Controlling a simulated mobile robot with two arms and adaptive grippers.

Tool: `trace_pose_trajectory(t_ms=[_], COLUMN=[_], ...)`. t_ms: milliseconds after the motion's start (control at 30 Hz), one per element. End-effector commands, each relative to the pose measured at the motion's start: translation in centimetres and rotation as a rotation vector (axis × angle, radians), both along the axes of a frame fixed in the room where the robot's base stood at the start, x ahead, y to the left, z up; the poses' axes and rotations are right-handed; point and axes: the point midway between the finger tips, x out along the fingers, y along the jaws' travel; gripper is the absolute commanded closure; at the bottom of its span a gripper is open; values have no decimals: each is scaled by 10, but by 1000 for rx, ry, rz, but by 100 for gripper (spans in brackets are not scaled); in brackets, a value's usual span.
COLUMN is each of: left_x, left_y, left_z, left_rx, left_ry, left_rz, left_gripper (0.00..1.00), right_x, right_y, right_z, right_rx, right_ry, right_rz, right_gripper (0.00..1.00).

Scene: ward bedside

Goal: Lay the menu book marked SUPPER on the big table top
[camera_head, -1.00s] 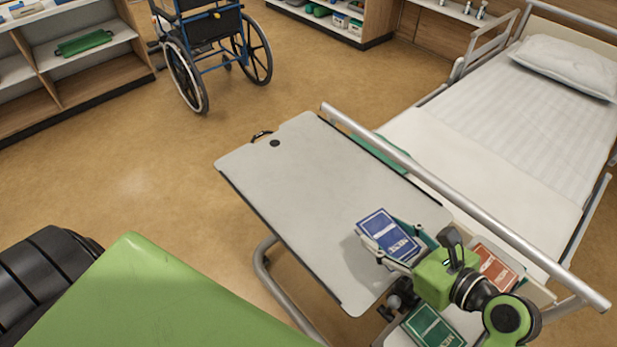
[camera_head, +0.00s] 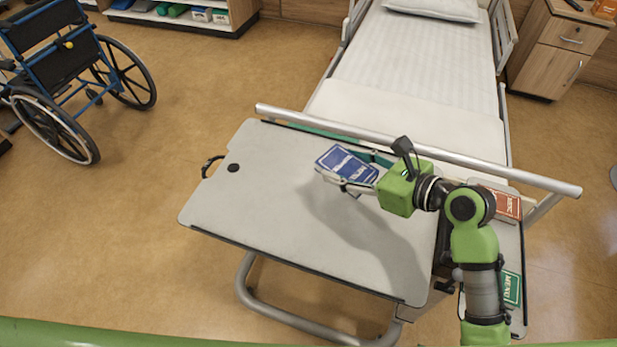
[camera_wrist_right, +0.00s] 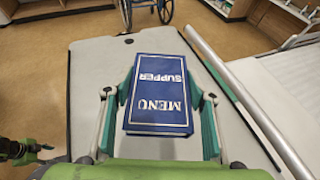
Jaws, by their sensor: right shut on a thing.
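The blue menu book (camera_head: 347,165) reads MENU and SUPPER in the right wrist view (camera_wrist_right: 158,95). My right gripper (camera_head: 350,181) is shut on it, with a finger along each long side. The book is held above the big table top (camera_head: 270,215), near its far edge by the bed rail. Its shadow falls on the table to the lower right, so it looks clear of the surface. The exact height is hard to tell.
A red book (camera_head: 506,205) and a green MENU book (camera_head: 511,289) lie on the smaller side top at the right. The metal bed rail (camera_head: 420,152) runs along the table's far edge. The table's left and front parts are bare. A wheelchair (camera_head: 70,80) stands at far left.

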Motion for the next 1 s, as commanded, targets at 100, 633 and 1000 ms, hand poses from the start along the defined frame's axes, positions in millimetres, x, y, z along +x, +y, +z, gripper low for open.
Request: trace_pose_trajectory(t_ms=[100, 633, 1000], left_x=[-1, -1, -1], left_y=[-11, -3, -3], left_z=[0, -11, -16], left_rx=[-13, -3, -3], left_ry=[1, 1, 1], left_rz=[-1, 2, 3], left_gripper=[60, 60, 60], right_x=[25, 92, 98], right_y=[18, 64, 68], right_z=[-12, -81, -118], right_rx=[3, 2, 1], right_ry=[1, -1, 1], right_rz=[2, 2, 0], right_gripper=[76, 76, 76])
